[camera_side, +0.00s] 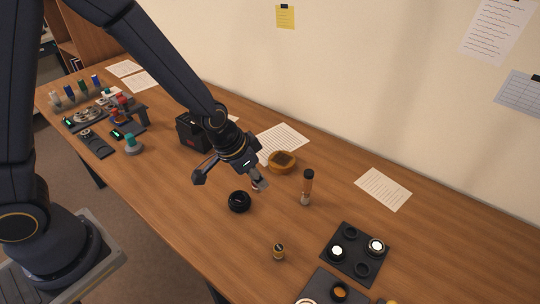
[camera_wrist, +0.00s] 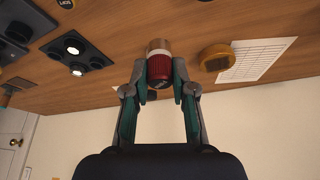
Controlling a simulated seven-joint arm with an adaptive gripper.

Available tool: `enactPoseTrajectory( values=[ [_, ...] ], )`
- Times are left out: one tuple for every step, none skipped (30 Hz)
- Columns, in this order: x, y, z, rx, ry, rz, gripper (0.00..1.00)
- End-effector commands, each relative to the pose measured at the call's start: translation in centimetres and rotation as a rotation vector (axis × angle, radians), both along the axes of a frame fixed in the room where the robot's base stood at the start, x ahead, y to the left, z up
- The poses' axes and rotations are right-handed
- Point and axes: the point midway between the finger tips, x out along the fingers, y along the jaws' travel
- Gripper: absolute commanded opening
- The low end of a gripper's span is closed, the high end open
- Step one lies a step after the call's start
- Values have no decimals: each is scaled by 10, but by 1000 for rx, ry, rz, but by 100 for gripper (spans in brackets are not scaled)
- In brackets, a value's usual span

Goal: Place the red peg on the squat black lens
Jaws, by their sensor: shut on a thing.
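The squat black lens (camera_side: 239,201), a short dark ring-like cylinder, stands on the wooden table in the side view. My gripper (camera_side: 260,184) is just up and right of the lens in that picture and looks apart from it. In the side view the peg is mostly hidden by the fingers. I cannot make out the squat black lens in the wrist view.
An amber round dish (camera_side: 282,164) and an upright brown-and-black cylinder (camera_side: 307,184) stand right of my gripper. A small brass-and-black cylinder (camera_side: 279,252) and a black tray (camera_side: 342,264) are nearer the front. A black box (camera_side: 191,133) stands behind. Table left of the lens is clear.

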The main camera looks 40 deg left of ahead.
Motion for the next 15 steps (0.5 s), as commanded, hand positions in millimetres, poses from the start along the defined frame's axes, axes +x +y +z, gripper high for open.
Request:
enactPoseTrajectory(
  values=[
    [-1, 20, 0, 4, 1, 64, 0],
    [-1, 30, 0, 7, -1, 93, 0],
    [-1, 42, 1, 10, -1, 125, 0],
    [-2, 49, 0, 13, 0, 147, 0],
    [-2, 55, 1, 14, 0, 164, 0],
    [-2, 61, 1, 16, -3, 179, 0],
    [-2, 65, -1, 18, -2, 188, 0],
    [-2, 67, -5, 19, -1, 194, 0],
    [-1, 70, -10, 20, -1, 199, 0],
    [-1, 71, -16, 20, 1, 201, 0],
    [-1, 71, -21, 19, 1, 202, 0],
    [-1, 71, -28, 18, 0, 202, 0],
    [-1, 70, -32, 19, 1, 200, 0],
    [-1, 70, -36, 19, -1, 199, 0],
    [-1, 70, -40, 19, -2, 198, 0]
  ],
)
